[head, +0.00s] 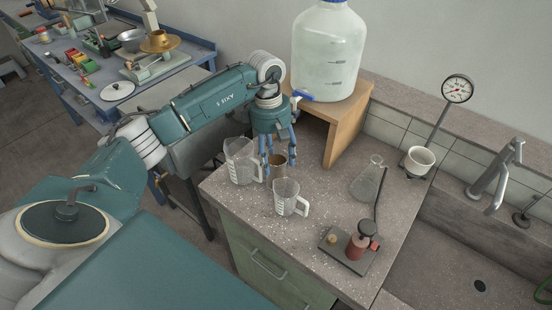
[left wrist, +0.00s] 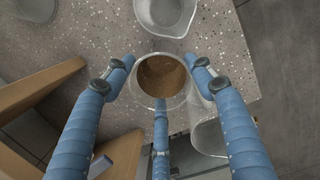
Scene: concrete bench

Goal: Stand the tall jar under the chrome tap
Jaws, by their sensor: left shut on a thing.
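My left gripper (head: 277,162) points down over the bench's left part, its three blue fingers closed around a clear jar with brown contents (head: 279,158). In the left wrist view the jar (left wrist: 162,77) shows from above between the fingertips (left wrist: 161,88). I take it for the tall jar, though its height is hard to judge. Its lower part is partly hidden, so I cannot tell whether it touches the bench. The chrome tap (head: 497,175) stands far right over the sink. My right gripper is not in view.
Clear jugs stand close by at left (head: 241,161) and in front (head: 289,198). A wooden stand (head: 343,128) bears a big bottle (head: 328,55) behind. A flask (head: 367,181), a small device (head: 354,247), a white cup on a gauge stand (head: 419,160) and the sink (head: 450,245) lie rightward.

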